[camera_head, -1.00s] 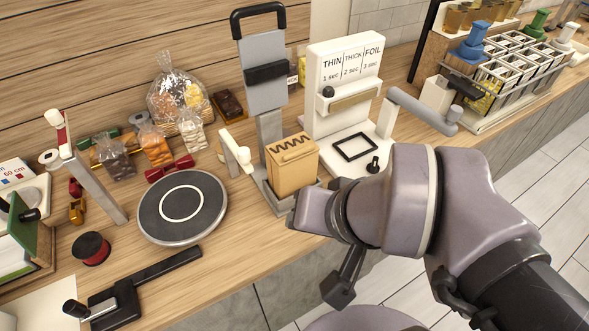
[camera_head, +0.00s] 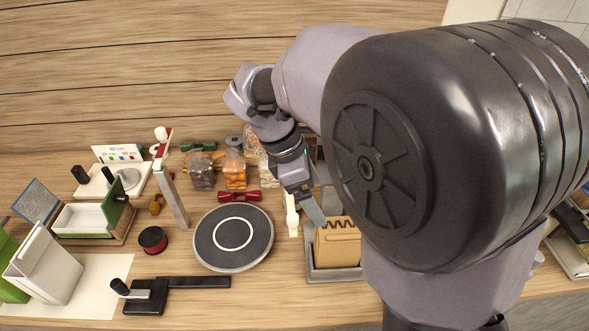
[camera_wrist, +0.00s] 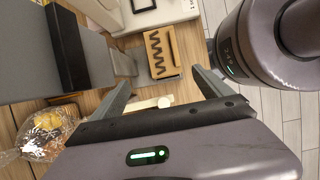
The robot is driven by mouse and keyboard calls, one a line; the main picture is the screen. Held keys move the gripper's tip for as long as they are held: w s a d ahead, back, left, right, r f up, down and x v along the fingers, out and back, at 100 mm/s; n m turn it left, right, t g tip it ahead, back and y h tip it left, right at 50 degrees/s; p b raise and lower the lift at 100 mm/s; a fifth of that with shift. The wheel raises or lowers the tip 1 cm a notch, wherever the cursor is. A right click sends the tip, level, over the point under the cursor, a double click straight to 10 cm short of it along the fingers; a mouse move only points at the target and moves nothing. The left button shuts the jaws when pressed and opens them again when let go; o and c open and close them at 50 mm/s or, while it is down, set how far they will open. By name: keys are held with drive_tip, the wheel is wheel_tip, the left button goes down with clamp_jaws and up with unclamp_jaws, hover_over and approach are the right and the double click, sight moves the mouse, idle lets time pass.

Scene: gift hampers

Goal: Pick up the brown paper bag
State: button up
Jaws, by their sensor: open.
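The brown paper bag (camera_head: 338,246) is a tan, boxy, upright shape with a dark zigzag line along its top. It stands in a grey tray (camera_head: 312,268) at the right of the counter, partly behind my arm. The wrist view shows the bag (camera_wrist: 158,65) from above, at top centre, beyond and between my fingers. My gripper (camera_wrist: 162,91) is open and empty, its two fingers apart on either side of the bag's line. In the head view my gripper (camera_head: 310,207) is above and left of the bag, apart from it, its far finger hidden.
A round dark turntable (camera_head: 210,237) lies left of the bag, with a white-topped post (camera_head: 291,214) between them. A tall grey panel with a black bar (camera_wrist: 68,50) rises close beside my gripper. Wrapped treats (camera_head: 236,172) stand behind.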

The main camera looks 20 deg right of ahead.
sight(333, 228)
drive_tip(key=b+x, duration=0.3)
drive_tip(key=x, duration=0.6)
drive_tip(key=shift+s+a+f+b, duration=0.15)
drive_tip(key=shift+f+b, duration=0.1)
drive_tip(key=shift+b, duration=0.15)
drive_tip(key=b+x, duration=0.1)
drive_tip(key=x, duration=0.1)
drive_tip(key=b+x, duration=0.2)
drive_tip(key=x, duration=0.1)
drive_tip(key=shift+s+d+f+b, duration=0.25)
drive_tip(key=shift+s+b, duration=0.05)
drive_tip(key=shift+s, duration=0.05)
drive_tip(key=shift+r, duration=0.15)
clamp_jaws()
